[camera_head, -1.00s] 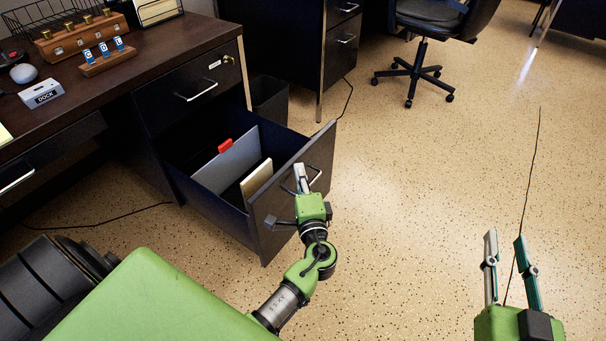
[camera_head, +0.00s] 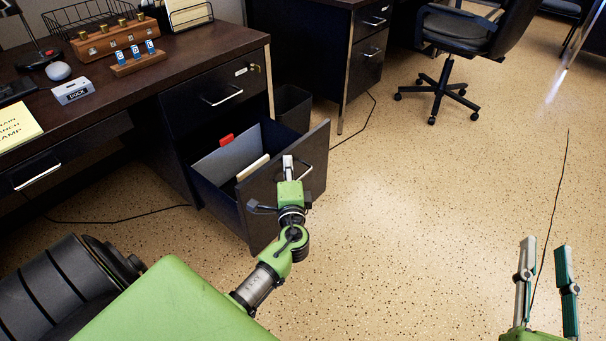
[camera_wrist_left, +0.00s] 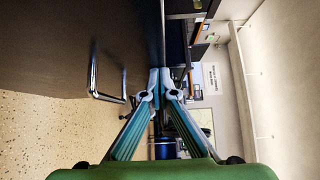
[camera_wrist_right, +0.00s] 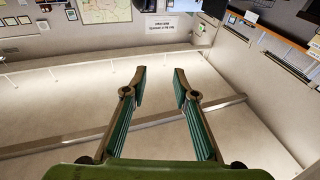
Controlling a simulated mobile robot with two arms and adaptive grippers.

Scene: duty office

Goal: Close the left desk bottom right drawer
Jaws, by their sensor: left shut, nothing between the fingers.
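The bottom right drawer (camera_head: 228,212) of the left desk (camera_head: 172,85) is pulled partly out, with folders (camera_head: 226,160) standing inside. Its dark front panel (camera_head: 317,150) carries a metal handle (camera_head: 308,168). My left gripper (camera_head: 288,165) is shut and empty at the outer side of that front panel, beside the handle. In the left wrist view the shut fingertips (camera_wrist_left: 160,82) are near the panel's edge, with the handle (camera_wrist_left: 95,75) to the left; whether they touch is unclear. My right gripper (camera_head: 546,255) is open and empty over the floor at the right; it also shows in the right wrist view (camera_wrist_right: 157,80).
A dark bin (camera_head: 292,108) stands behind the open drawer, beside the desk. A second desk (camera_head: 330,60) and an office chair (camera_head: 445,60) stand farther back. Thin cables (camera_head: 110,219) lie on the floor.

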